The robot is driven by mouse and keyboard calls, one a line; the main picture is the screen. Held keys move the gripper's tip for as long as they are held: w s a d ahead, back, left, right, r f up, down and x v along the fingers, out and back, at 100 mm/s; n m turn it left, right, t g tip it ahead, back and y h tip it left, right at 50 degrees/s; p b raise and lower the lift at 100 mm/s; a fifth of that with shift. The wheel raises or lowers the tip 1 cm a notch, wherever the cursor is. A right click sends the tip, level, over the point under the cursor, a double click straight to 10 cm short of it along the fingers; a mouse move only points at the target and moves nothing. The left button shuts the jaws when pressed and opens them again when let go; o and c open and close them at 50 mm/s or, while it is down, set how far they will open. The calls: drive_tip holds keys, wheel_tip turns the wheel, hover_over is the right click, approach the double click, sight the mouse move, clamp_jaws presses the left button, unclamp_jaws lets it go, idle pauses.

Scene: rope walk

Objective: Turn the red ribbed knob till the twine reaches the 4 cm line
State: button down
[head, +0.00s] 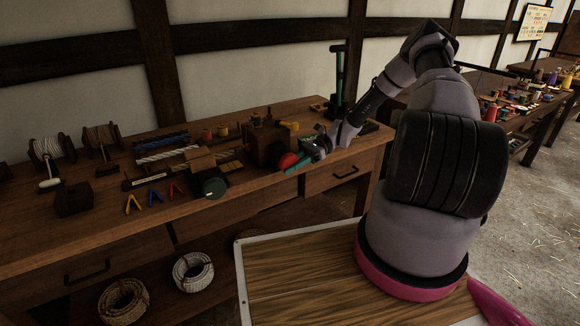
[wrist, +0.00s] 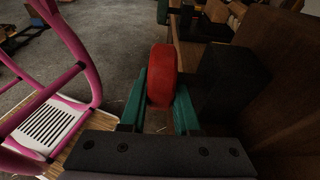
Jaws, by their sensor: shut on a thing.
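The red knob (head: 287,161) sits on the front of a dark brown wooden block (head: 266,146) on the workbench. It also shows in the wrist view (wrist: 162,76), upright between the two green fingers. My gripper (head: 299,164) reaches in from the right, and in the wrist view my gripper (wrist: 160,98) is shut on the knob, one finger on each side. The knob's ribs are too dark to make out. I cannot make out the twine or the 4 cm line in either view.
A dark green round knob (head: 214,187) on another wooden device stands left of the red one. Small yellow, blue and red clips (head: 153,196) lie near the bench's front edge. Rope spools (head: 50,150) stand at the far left. Rope coils (head: 193,272) lie on the lower shelf.

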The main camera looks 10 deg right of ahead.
drive_tip(key=shift+y, duration=0.6)
drive_tip(key=c, duration=0.6)
unclamp_jaws()
drive_tip(key=shift+a, duration=0.1)
drive_tip(key=shift+c, duration=0.2)
drive_tip(key=v, duration=1)
drive_tip(key=shift+w+d+f, duration=0.15)
drive_tip(key=shift+w+d, duration=0.1)
drive_tip(key=shift+d, duration=0.15)
